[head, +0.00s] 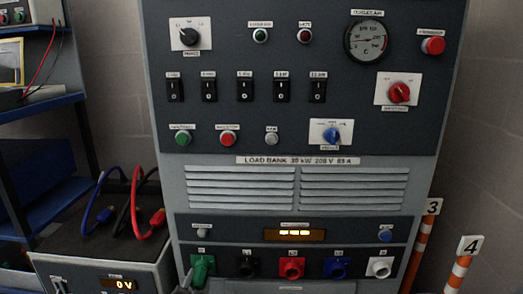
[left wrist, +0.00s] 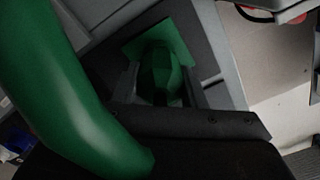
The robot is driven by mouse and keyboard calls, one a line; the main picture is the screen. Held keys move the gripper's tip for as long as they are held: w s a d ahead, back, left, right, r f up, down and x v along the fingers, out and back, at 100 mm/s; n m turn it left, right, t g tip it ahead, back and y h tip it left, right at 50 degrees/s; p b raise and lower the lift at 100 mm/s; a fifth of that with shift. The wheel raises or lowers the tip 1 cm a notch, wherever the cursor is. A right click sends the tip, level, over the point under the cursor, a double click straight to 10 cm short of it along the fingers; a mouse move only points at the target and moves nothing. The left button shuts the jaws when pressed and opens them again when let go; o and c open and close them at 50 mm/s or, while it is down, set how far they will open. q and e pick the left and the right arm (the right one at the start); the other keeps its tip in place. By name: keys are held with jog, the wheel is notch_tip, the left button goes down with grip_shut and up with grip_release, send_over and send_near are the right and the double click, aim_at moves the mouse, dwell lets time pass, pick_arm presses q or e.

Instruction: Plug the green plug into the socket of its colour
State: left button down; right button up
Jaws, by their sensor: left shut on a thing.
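The green plug (left wrist: 160,75) is between the fingers of my left gripper (left wrist: 158,90) in the left wrist view, and the gripper is shut on it. A thick green cable (left wrist: 60,100) fills the left of that view. The green socket's square plate (left wrist: 178,40) lies directly behind the plug. In the head view the green plug (head: 203,268) is at the left end of the socket row, over the green socket, which it mostly hides. I cannot tell how deep it sits. My left gripper shows only faintly at the bottom edge there. My right gripper is out of view.
To the right in the row are black (head: 247,266), red (head: 291,268), blue (head: 336,267) and white (head: 379,267) sockets. At left, a box (head: 100,268) reading 0 V has blue, black and red leads on top. Striped posts (head: 420,245) stand at right.

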pick_arm(q)
jog(key=shift+w+r, duration=0.3)
jog(key=m+p, duration=0.1)
jog(key=m, duration=0.1)
jog(key=shift+r+m, duration=0.1)
jog(key=shift+m, duration=0.2)
jog(key=m, duration=0.4)
jog(key=shift+m+p, duration=0.3)
jog(key=shift+m, duration=0.1)
jog(key=c, duration=0.8)
grip_release()
jog(key=shift+s+f+p, duration=0.3)
jog(key=shift+s+p, duration=0.25)
jog(key=shift+s, duration=0.1)
jog(key=shift+s+p, duration=0.75)
jog(key=shift+s, duration=1.05)
jog(key=shift+f, duration=0.1)
